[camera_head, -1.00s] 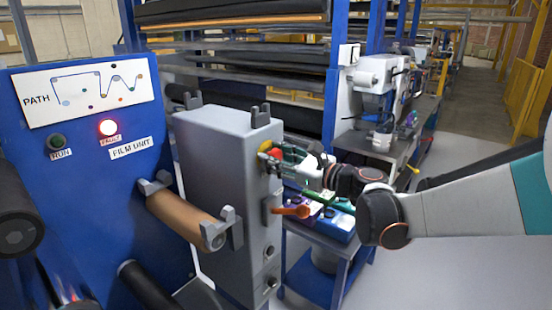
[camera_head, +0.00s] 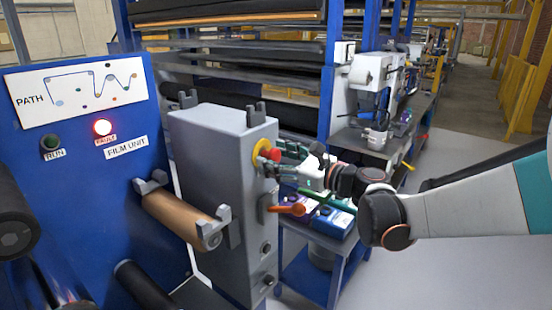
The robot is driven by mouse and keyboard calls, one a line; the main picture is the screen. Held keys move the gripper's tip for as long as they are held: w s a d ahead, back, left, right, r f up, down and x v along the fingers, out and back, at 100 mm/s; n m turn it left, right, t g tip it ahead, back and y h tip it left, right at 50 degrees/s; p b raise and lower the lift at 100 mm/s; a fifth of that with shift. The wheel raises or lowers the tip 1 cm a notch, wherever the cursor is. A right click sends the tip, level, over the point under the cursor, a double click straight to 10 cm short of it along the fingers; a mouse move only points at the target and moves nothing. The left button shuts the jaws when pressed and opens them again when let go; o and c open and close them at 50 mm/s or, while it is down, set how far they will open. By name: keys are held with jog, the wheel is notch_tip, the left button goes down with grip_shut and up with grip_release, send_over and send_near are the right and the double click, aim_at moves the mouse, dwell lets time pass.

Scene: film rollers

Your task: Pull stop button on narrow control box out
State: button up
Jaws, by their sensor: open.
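The narrow grey control box (camera_head: 207,185) stands in the middle of the head view. On the upper part of its right side face is the red stop button (camera_head: 267,151) on a yellow ring (camera_head: 259,158). My gripper (camera_head: 282,160) is just right of the button at about its height. Its fingers point left toward the button and are open, with nothing seen between them. A small gap seems to part the fingertips from the red cap, but I cannot tell its depth. Whether the button is in or out is too small to tell.
Below the button, an orange-red lever (camera_head: 293,209) sticks out from the box's side. A brown roller (camera_head: 178,217) is at the box's left. A blue cart (camera_head: 318,272) with several boxes stands behind my gripper. A red FAULT lamp (camera_head: 102,127) is lit on the blue panel.

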jog(key=v, duration=1.1)
jog(key=shift+s+d, duration=0.3)
jog(key=s+a+f+n+g+h+p, duration=0.1)
jog(key=s+a+f+n+g+h, duration=0.15)
jog(key=s+n, duration=0.25)
jog(key=s+a+f+n+g+h+p, duration=0.1)
jog(key=s+a+f+n+h, duration=0.15)
jog(key=s+n, duration=0.3)
jog(key=s+d+f+n+h+b, duration=0.1)
jog(key=s+d+f+n+h, duration=0.2)
jog(key=s+d+n, duration=0.3)
jog(key=s+d+f+n+h+b, duration=0.1)
jog(key=s+d+f+n+h, duration=0.3)
jog(key=s+d+n+h, duration=0.2)
jog(key=shift+s+d+f, duration=0.2)
jog(key=shift+d+f, duration=0.05)
jog(key=shift+d, duration=0.8)
